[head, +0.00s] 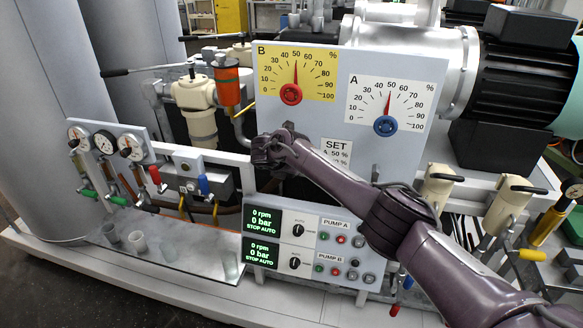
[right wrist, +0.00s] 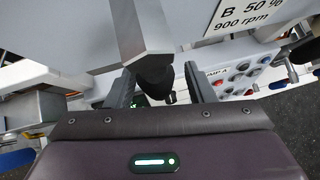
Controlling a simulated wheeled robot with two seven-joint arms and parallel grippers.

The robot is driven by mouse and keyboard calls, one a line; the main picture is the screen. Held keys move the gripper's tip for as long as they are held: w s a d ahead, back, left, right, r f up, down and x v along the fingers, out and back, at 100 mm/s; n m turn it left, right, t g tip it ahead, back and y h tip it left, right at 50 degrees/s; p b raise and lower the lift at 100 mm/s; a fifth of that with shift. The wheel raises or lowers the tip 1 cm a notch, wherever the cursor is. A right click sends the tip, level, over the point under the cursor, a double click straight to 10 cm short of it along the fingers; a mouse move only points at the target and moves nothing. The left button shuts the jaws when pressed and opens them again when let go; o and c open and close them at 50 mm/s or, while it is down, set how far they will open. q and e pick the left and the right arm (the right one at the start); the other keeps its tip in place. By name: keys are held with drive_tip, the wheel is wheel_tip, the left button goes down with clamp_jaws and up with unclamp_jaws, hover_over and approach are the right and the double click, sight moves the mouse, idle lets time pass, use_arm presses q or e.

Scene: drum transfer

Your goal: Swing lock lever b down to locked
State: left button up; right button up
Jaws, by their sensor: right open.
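In the head view my right gripper (head: 266,152) is in front of the panel, just below the red knob of dial B (head: 290,94). In the right wrist view this gripper (right wrist: 160,80) is open. A black rounded knob (right wrist: 154,76) on a grey angular piece (right wrist: 143,30) sits between its two fingers, with gaps visible on both sides. This looks like lock lever b, but its label is not visible. In the head view my gripper hides most of it. Dial B's needle points to about 50. My left gripper is not in view.
Dial A (head: 385,125) with a blue knob is to the right on the same panel. The pump control box (head: 310,242) is below my right arm. Gauges and coloured valve handles (head: 110,142) stand at the left, above a metal tray (head: 180,250) with small cups.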

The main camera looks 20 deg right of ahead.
drive_tip(key=v, duration=0.7)
drive_tip(key=shift+s+a+r+b, duration=0.2)
drive_tip(key=shift+a+b, duration=0.1)
drive_tip(key=shift+b, duration=0.05)
drive_tip(key=s+a+f+m+g+y+b, duration=0.15)
drive_tip(key=s+f+m, duration=0.4)
drive_tip(key=f, duration=0.85)
drive_tip(key=s+a+f+m+g+y, duration=0.1)
drive_tip(key=s+a+f+m+y, duration=0.15)
drive_tip(key=s+f, duration=0.9)
drive_tip(key=s+a+f+m+g+y, duration=0.1)
drive_tip(key=s+f+m+g+y, duration=0.15)
drive_tip(key=f, duration=1.55)
drive_tip(key=s+d+f+m, duration=0.2)
drive_tip(key=s+f+m, duration=0.2)
drive_tip(key=s, duration=1)
drive_tip(key=s+d+f+m+b, duration=0.1)
drive_tip(key=s+d+f+m, duration=0.1)
drive_tip(key=s+f+m, duration=0.3)
drive_tip(key=s+d+f+m, duration=0.2)
drive_tip(key=s+f+m, duration=0.3)
drive_tip(key=s+f, duration=0.6)
drive_tip(key=s, duration=1.2)
drive_tip(key=shift+s+d+f+b, duration=0.3)
drive_tip(key=shift+s+d, duration=0.05)
drive_tip(key=shift+d, duration=0.05)
